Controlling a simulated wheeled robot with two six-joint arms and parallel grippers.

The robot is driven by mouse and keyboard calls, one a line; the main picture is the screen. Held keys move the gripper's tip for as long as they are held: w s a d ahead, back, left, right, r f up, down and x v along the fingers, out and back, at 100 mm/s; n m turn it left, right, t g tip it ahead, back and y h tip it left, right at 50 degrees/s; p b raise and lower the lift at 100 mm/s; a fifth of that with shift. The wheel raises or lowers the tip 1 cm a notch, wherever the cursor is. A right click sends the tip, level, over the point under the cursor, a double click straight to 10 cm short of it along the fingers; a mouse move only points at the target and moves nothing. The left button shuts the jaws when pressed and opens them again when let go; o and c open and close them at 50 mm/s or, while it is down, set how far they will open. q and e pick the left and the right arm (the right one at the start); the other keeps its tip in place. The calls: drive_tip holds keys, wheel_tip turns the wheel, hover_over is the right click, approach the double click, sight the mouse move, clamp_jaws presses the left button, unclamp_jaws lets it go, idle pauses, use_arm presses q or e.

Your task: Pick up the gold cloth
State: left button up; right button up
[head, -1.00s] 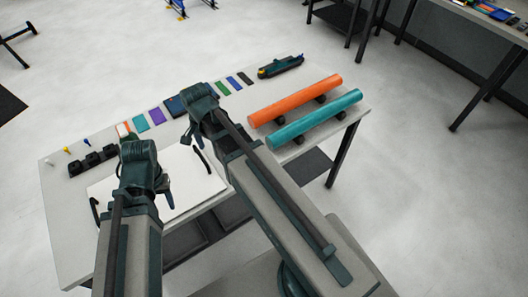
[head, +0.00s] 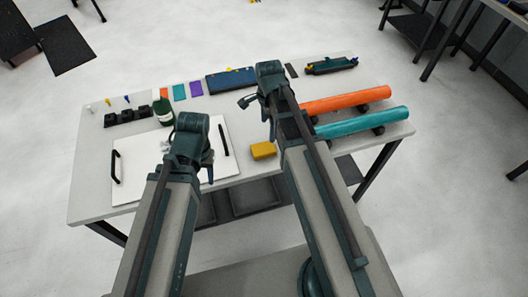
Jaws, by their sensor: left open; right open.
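The gold cloth (head: 263,150) is a small folded yellow block near the table's front edge, just right of the white board. My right gripper (head: 255,103) is open above the back of the table, behind the cloth in the picture. Its arm passes close to the right of the cloth. My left gripper (head: 188,152) is open over the white board, left of the cloth, and partly hidden by its own arm. Neither gripper touches the cloth.
The white board (head: 135,165) has black handles at its sides. A dark green bottle (head: 163,110) stands behind it. Orange (head: 345,100) and teal (head: 362,123) rolls lie on the right. Black holders (head: 127,114), colour swatches (head: 196,89) and a blue box (head: 231,79) line the back.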

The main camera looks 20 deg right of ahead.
drive_tip(key=b, duration=0.6)
hover_over(263, 148)
drive_tip(key=d, duration=0.2)
drive_tip(key=f, duration=0.7)
drive_tip(key=shift+s+a, duration=0.1)
drive_tip(key=shift+a, duration=0.15)
drive_tip(key=f+b, duration=0.2)
drive_tip(key=a+f+b, duration=0.1)
drive_tip(key=f+b, duration=0.1)
drive_tip(key=shift+a+f+b, duration=0.2)
drive_tip(key=shift+f+b, duration=0.4)
drive_tip(key=shift+r, duration=0.1)
drive_tip(key=c, duration=1.2)
drive_tip(key=shift+o, duration=0.2)
drive_tip(key=shift+r, duration=0.1)
